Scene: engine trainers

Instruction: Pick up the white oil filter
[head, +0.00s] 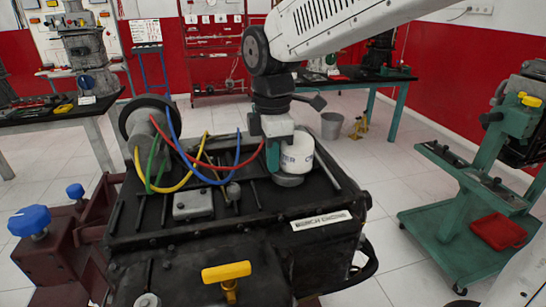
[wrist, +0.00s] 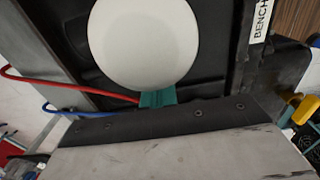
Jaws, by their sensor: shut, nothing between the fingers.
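The white oil filter (head: 299,152) stands upright on top of the black bench engine (head: 190,245), toward its back right, with a grey base under it and dark lettering on its side. In the wrist view the filter's round white top (wrist: 143,42) fills the upper middle. My gripper (head: 272,157) points down just left of the filter in the head view and hides part of its left side. Its teal fingers (wrist: 157,99) are shut and empty at the filter's edge in the wrist view; whether they touch it I cannot tell.
Red, blue, yellow and green cables (head: 190,165) loop over the engine left of the filter. A yellow handle (head: 227,271) stands up at the engine's front. A green stand (head: 455,215) is at the right. Tiled floor lies open between the engine and that stand.

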